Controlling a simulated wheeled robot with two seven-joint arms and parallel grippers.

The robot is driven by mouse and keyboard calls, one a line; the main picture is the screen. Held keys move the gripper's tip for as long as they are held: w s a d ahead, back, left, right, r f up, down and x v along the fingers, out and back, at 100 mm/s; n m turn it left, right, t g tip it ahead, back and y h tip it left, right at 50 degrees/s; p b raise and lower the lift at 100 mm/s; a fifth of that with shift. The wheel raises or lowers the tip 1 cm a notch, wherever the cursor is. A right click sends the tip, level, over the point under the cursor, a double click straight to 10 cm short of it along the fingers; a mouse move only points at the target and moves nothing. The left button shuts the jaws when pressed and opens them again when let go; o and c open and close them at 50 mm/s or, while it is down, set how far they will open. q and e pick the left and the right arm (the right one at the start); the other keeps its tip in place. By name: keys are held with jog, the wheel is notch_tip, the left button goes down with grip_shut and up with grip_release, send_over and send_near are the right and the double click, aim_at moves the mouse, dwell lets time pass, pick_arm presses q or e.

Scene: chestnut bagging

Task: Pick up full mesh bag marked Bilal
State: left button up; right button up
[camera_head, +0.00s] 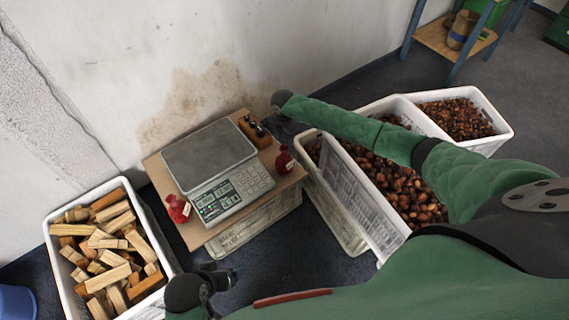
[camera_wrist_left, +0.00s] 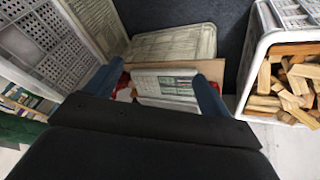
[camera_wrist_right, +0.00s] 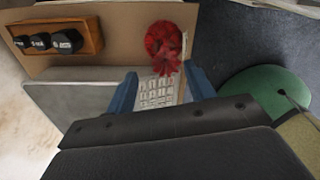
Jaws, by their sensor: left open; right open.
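Two red mesh bags with pale tags are on the board around the scale. One bag (camera_head: 177,209) is at the scale's front left; the other bag (camera_head: 284,160) is at its right. I cannot read a name on either tag. My right gripper (camera_head: 284,129) is open beside the right-hand bag. In the right wrist view that bag (camera_wrist_right: 163,45) lies just beyond the open fingers (camera_wrist_right: 160,75), with its tag edge-on. My left gripper (camera_head: 212,283) is open, low in front of the board. In the left wrist view its fingers (camera_wrist_left: 164,70) are empty, with red bits partly hidden behind them.
The scale (camera_head: 210,158) stands on a wooden board (camera_head: 192,236) over a crate. A wooden block of black weights (camera_head: 254,128) is behind the right-hand bag. A firewood crate (camera_head: 61,266) is left; crates of chestnuts (camera_head: 383,226) are right, under my right arm.

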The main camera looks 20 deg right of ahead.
aim_at(284, 148)
jog(key=shift+n, duration=0.6)
jog(key=shift+f, duration=0.3)
notch_tip(284, 148, down, 2)
jog(key=shift+f, duration=0.1)
jog(key=f, duration=0.2)
jog(key=s+f+p, duration=0.1)
jog(key=f, duration=0.1)
jog(key=shift+f, duration=0.55)
pick_arm(q)
jog(key=shift+s+a+r+y, duration=0.2)
jog(key=shift+a+r+y, duration=0.1)
jog(key=shift+a+r, duration=0.5)
pick_arm(e)
grip_shut()
